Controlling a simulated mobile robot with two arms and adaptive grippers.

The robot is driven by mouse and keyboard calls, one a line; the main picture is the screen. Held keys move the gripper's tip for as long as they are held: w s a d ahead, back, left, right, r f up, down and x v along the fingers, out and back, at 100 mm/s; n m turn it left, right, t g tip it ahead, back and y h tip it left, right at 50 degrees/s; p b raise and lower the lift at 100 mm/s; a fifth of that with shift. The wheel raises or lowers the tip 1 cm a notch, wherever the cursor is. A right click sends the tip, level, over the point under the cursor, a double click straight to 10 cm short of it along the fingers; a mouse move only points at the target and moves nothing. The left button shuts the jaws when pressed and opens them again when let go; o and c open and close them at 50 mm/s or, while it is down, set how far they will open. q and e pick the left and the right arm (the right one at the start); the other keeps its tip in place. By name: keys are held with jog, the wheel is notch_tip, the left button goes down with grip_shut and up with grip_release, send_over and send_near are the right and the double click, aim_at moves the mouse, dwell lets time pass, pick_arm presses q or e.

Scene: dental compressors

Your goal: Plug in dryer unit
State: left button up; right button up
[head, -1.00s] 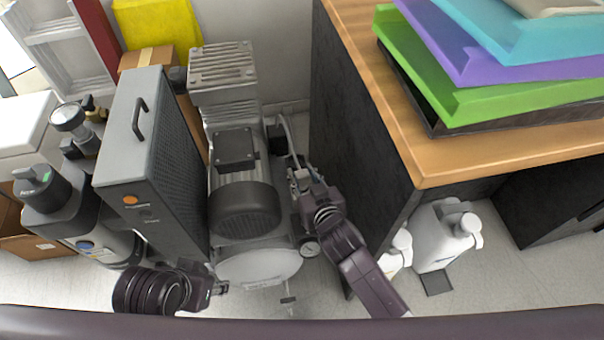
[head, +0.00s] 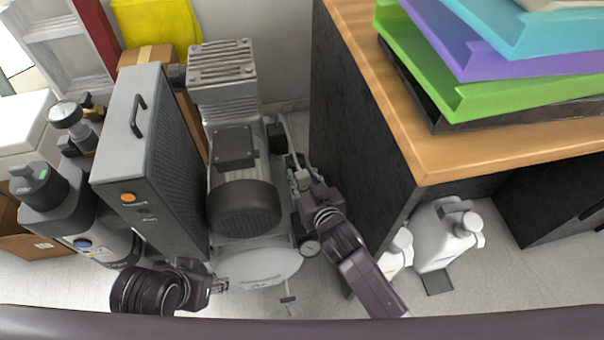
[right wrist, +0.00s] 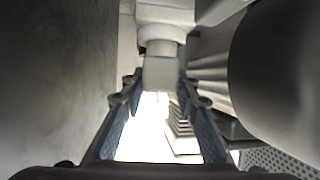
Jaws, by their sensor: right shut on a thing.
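The dryer unit (head: 150,155) looks to be the tall grey box with a black handle, a perforated side and an orange button, left of the compressor (head: 240,180). My right gripper (head: 301,180) is between the compressor and the desk's dark side. In the right wrist view its blue-padded fingers (right wrist: 160,105) are shut on a pale grey plug-like piece (right wrist: 162,72). A light cable (head: 291,135) runs up behind this gripper. The socket is not clearly visible. My left gripper (head: 218,286) is low in front of the dryer unit; its fingers are too small to read.
The wooden desk (head: 400,130) with coloured trays (head: 500,105) closes off the right side. A pressure gauge (head: 310,248) sits just below my right gripper. White jugs (head: 440,240) stand under the desk. A filter cylinder (head: 75,225) stands at left.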

jog(key=shift+f+b, duration=0.3)
jog(key=shift+f, duration=0.25)
jog(key=o, duration=1.2)
jog(key=shift+r, duration=0.1)
jog(key=shift+o, duration=0.2)
jog(key=shift+s, duration=0.1)
jog(key=v, duration=1.2)
